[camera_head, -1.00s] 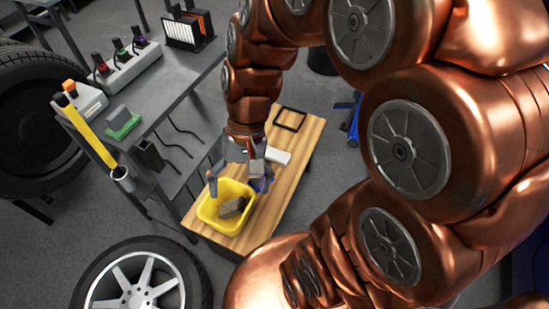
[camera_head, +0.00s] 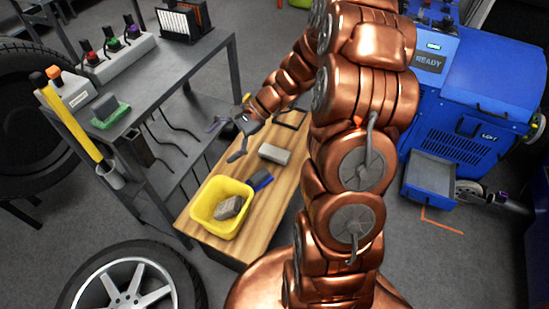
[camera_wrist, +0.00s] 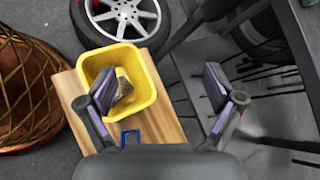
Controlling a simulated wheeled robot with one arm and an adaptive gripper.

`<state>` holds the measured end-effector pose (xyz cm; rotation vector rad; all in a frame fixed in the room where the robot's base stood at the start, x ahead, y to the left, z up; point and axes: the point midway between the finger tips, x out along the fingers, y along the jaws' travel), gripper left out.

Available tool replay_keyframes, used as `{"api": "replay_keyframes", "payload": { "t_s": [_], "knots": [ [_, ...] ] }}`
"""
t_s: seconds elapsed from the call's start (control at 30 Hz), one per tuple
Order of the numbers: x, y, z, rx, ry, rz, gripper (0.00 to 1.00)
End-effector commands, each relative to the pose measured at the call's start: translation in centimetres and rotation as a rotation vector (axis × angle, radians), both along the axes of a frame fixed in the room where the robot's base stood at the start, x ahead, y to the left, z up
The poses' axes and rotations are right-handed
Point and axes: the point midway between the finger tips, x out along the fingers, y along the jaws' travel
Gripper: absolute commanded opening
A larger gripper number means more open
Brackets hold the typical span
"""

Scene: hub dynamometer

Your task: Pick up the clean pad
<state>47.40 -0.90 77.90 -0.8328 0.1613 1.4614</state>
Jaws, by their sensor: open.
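A light grey rectangular pad (camera_head: 274,153), which looks like the clean one, lies on the wooden bench top (camera_head: 262,206) behind the yellow bin. A rougher, brownish-grey pad (camera_head: 229,207) lies inside the yellow bin (camera_head: 204,213); it also shows in the wrist view (camera_wrist: 123,88). My gripper (camera_head: 227,140) is open and empty, above the bench's left edge and to the left of the light grey pad, apart from it. In the wrist view my gripper (camera_wrist: 160,84) has its fingers spread, and the light grey pad does not show there.
A small blue item (camera_head: 261,180) lies between bin and light pad. A black frame (camera_head: 290,118) is at the bench's far end. A grey metal table (camera_head: 185,75) with a grey-and-green block (camera_head: 110,111) stands left. A wheel (camera_head: 130,285) lies in front.

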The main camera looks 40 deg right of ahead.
Motion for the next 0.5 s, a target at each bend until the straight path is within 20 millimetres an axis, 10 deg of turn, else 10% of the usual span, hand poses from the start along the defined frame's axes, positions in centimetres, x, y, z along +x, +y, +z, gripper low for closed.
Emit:
{"api": "replay_keyframes", "payload": {
  "t_s": [0.5],
  "knots": [
    [6.9,-12.4,-13.6,0.242,0.129,-0.527,0.92]
  ]
}}
